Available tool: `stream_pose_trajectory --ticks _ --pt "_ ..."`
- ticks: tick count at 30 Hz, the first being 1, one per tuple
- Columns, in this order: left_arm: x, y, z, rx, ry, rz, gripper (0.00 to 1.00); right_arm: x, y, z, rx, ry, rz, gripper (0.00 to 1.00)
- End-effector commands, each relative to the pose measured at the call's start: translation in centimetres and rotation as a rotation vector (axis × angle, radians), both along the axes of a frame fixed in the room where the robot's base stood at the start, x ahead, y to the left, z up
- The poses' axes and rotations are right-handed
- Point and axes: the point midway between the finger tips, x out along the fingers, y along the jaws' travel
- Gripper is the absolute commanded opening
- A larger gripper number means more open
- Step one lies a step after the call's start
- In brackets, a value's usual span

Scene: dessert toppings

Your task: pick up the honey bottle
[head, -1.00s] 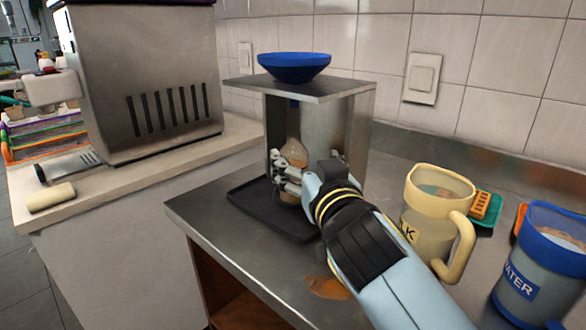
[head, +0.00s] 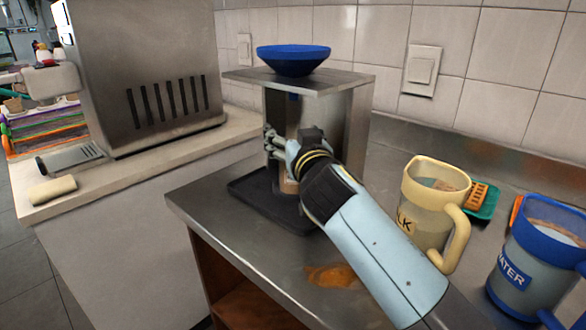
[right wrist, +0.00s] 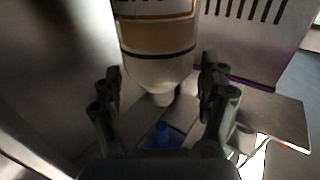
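The honey bottle (head: 288,185) stands in the metal dispenser stand, almost wholly hidden behind my right gripper in the head view; only a small brownish lower part shows. In the right wrist view the bottle (right wrist: 158,62), with a brown label and a pale tapered end, lies between the two spread fingers. My right gripper (head: 276,147) reaches into the stand. It also shows in the right wrist view (right wrist: 161,92), open, with a gap between each finger and the bottle. My left gripper is not in view.
A milk jug (head: 424,222) and a water jug (head: 530,275) stand at right. A steel machine (head: 150,55) is at left.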

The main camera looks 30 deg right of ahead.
Motion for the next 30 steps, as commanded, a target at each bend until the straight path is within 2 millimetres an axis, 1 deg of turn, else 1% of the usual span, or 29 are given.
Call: stream_pose_trajectory --ticks 1,2,16,17,30 --pt "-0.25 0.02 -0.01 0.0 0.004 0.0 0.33 -0.01 0.01 0.0 0.0 0.0 0.0 0.67" --pt "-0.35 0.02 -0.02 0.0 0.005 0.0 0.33 -0.02 0.01 -0.01 0.0 0.0 0.0 0.63" --pt "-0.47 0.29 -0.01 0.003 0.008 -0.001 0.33 -0.04 0.02 -0.03 0.0 0.001 0.0 0.02" --pt "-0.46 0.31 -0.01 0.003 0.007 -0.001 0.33 -0.04 0.02 -0.03 0.0 0.001 0.0 0.0" --pt "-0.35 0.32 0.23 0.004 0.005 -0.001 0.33 0.1 0.02 0.39 -0.001 -0.002 0.001 0.0"
